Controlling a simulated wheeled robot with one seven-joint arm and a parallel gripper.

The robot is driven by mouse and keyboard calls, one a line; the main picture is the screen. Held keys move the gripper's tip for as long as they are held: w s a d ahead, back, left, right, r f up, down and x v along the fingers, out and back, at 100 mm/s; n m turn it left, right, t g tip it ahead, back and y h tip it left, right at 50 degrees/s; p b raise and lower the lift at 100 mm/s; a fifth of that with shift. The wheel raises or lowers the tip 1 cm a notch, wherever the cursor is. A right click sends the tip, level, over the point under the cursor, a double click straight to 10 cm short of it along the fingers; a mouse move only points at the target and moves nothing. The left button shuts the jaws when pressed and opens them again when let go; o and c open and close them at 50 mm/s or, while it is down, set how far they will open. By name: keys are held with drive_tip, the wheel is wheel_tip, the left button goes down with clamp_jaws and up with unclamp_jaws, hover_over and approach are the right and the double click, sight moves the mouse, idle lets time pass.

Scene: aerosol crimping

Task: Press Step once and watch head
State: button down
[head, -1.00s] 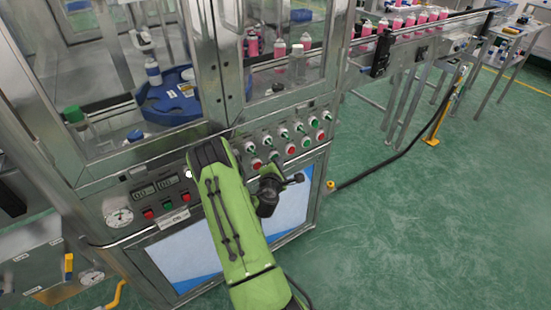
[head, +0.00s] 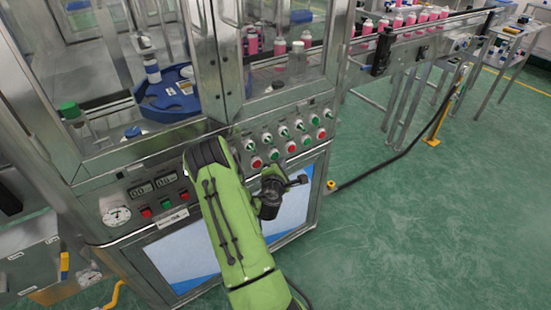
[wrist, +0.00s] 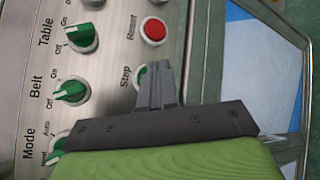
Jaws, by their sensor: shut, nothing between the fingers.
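In the wrist view, the green Step button (wrist: 139,77) sits beside its printed label on the metal panel. The closed fingers of my gripper (wrist: 160,68) lie over its right part and hide some of it. I cannot tell whether they touch it. The red Reset button (wrist: 154,31) is just above, clear of the fingers. I cannot pick out a crimping head with certainty behind the cabinet glass.
The wrist view shows green selector knobs for Table (wrist: 82,38) and Belt (wrist: 72,91). In the head view, a blue turntable (head: 160,107) stands inside the glazed cabinet. Pink cans stand on a conveyor (head: 440,25). A black hose (head: 375,175) runs right; green floor is free there.

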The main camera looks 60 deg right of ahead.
drive_tip(key=s+b, duration=0.1)
drive_tip(key=s+a+b, duration=0.1)
drive_tip(key=s+b, duration=0.1)
drive_tip(key=s+a+b, duration=0.1)
drive_tip(key=b, duration=0.1)
drive_tip(key=shift+s+a, duration=0.15)
drive_tip(key=shift+s, duration=0.1)
